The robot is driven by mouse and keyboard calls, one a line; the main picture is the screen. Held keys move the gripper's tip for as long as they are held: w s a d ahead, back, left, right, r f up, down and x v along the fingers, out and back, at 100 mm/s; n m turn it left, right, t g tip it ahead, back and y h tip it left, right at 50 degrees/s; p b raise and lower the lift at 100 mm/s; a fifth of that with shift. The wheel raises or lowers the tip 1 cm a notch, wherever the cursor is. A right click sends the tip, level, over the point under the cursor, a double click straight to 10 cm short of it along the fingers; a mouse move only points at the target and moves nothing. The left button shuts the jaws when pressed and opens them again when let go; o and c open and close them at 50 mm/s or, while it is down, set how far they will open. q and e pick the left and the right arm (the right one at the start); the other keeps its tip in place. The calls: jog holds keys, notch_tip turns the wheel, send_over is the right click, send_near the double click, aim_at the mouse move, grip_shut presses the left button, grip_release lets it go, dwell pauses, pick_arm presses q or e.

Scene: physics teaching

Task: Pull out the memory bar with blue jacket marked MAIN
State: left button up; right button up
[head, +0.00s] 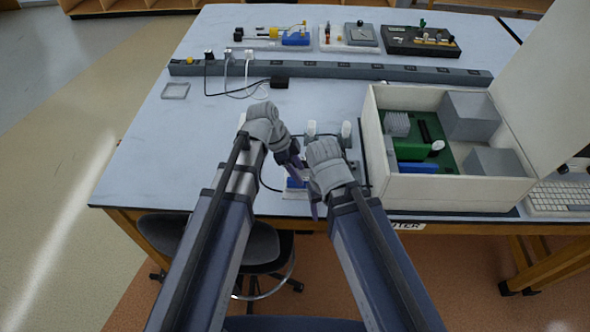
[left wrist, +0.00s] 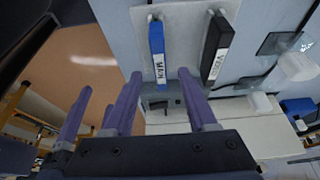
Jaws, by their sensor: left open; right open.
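The blue bar marked MAIN (left wrist: 158,52) stands on a pale board (left wrist: 185,40) in the left wrist view. A black bar (left wrist: 216,48) with a white label stands right of it. In the head view a bit of blue (head: 296,183) shows on the board below my left gripper. My left gripper (head: 296,165) is open; in the left wrist view its purple fingers (left wrist: 160,76) point toward the blue bar, with no clear contact. My right gripper (head: 314,205) is open and empty, close beside the left. The arms hide much of the board in the head view.
An open white computer case (head: 450,192) with a green circuit board stands right of the grippers. A long grey power strip (head: 330,70) crosses the table, with cables behind my left arm. Trays of parts lie at the back.

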aim_at(305, 179)
pick_arm(q)
jog(key=b+x, duration=0.3)
jog(key=x, duration=0.2)
jog(key=shift+a+b, duration=0.1)
jog(key=shift+b, duration=0.3)
pick_arm(e)
notch_tip(305, 179, down, 5)
jog(key=shift+r, duration=0.2)
pick_arm(q)
grip_shut()
jog(key=shift+r+p, duration=0.7)
jog(key=shift+p, duration=0.1)
pick_arm(e)
jog(key=shift+r, duration=0.7)
pick_arm(q)
jog(key=shift+r+p, duration=2.05)
pick_arm(e)
jog(key=shift+r, duration=2.05)
